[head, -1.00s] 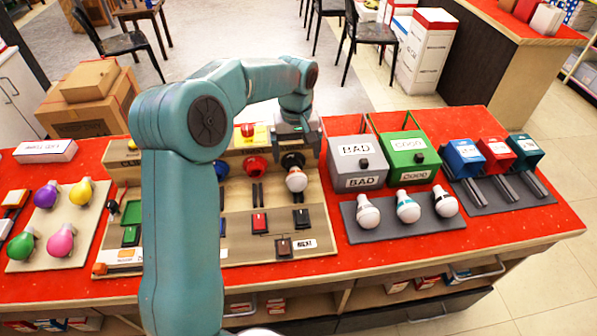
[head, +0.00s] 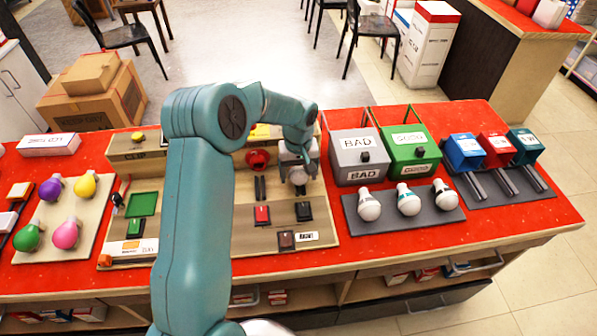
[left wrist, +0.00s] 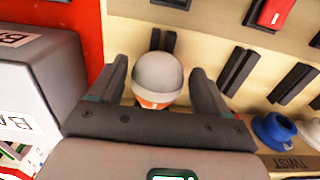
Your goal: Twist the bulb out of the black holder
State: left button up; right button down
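The bulb (head: 298,175) has a white dome and sits at the right end of the wooden test board (head: 240,208). In the left wrist view the bulb (left wrist: 158,75) shows a white dome above an orange band. My left gripper (head: 298,178) is around it, with one finger on each side. In the left wrist view the gripper (left wrist: 160,88) is open, with a gap between each finger and the bulb. The black holder is hidden behind my gripper and the bulb. My right gripper is not in view.
A red holder (head: 258,159) stands left of my gripper; a blue one (left wrist: 273,131) shows in the left wrist view. The grey BAD box (head: 357,158) is close on the right, beside the green GOOD box (head: 410,152). Three bulbs lie on a grey tray (head: 385,228).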

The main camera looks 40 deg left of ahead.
pick_arm(q)
jog(key=shift+w, duration=0.1)
jog(key=c, duration=0.7)
jog(key=shift+t+h+b, duration=0.6)
jog(key=shift+t+b, duration=0.2)
jog(key=shift+s+t+h+b, duration=0.2)
jog(key=shift+t+h+b, duration=0.15)
jog(key=shift+b, duration=0.25)
dwell(0.8)
jog(key=shift+s+a+f+t+h+b, duration=0.15)
jog(key=shift+t+h+b, duration=0.6)
jog(key=shift+b, duration=1.4)
dwell(1.9)
